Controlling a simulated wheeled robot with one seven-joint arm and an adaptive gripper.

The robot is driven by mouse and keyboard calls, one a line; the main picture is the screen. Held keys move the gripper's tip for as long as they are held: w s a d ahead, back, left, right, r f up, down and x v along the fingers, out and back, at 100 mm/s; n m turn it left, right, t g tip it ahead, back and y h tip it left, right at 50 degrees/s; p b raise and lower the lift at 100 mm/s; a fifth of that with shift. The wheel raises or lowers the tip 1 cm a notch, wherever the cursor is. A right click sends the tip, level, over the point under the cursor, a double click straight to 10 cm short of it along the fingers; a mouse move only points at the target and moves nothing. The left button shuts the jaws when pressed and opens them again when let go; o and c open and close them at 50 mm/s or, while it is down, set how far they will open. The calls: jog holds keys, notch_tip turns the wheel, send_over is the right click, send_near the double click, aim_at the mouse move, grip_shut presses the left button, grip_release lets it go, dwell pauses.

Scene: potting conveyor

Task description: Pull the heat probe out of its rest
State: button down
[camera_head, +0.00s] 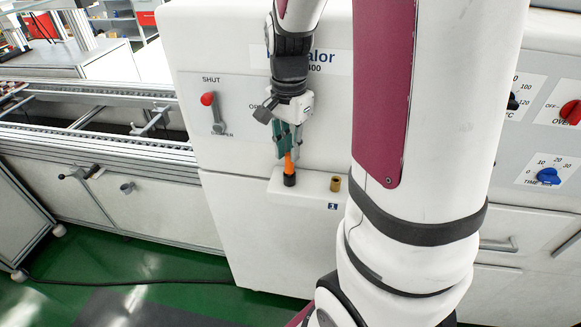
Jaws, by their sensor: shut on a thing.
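The heat probe shows an orange grip (289,162) with a black part (289,180) below it. It stands about upright at the left part of a small white ledge (308,196) on the front of the white machine. My gripper (288,152) points down from above and is shut on the orange grip. I cannot tell whether the black part belongs to the probe or to its rest, nor whether the lower end is seated. A short brass-coloured socket (335,184) stands on the ledge to the right of the probe.
A lever with a red knob (208,99) is on the machine front, left of my gripper. Dials, including a blue one (548,176), are at the right. A conveyor (90,140) runs along the left. My arm hides part of the machine front.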

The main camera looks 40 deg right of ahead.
jog(key=shift+r+p, duration=1.1)
jog(key=shift+r, duration=0.6)
jog(key=shift+r, duration=0.25)
jog(key=shift+r+p, duration=0.85)
jog(key=shift+r, duration=0.4)
jog(key=shift+r+p, duration=0.75)
jog(key=shift+r, duration=0.5)
notch_tip(320, 180, up, 4)
jog(key=p, duration=0.2)
send_over(289, 155)
jog(key=shift+r, duration=0.2)
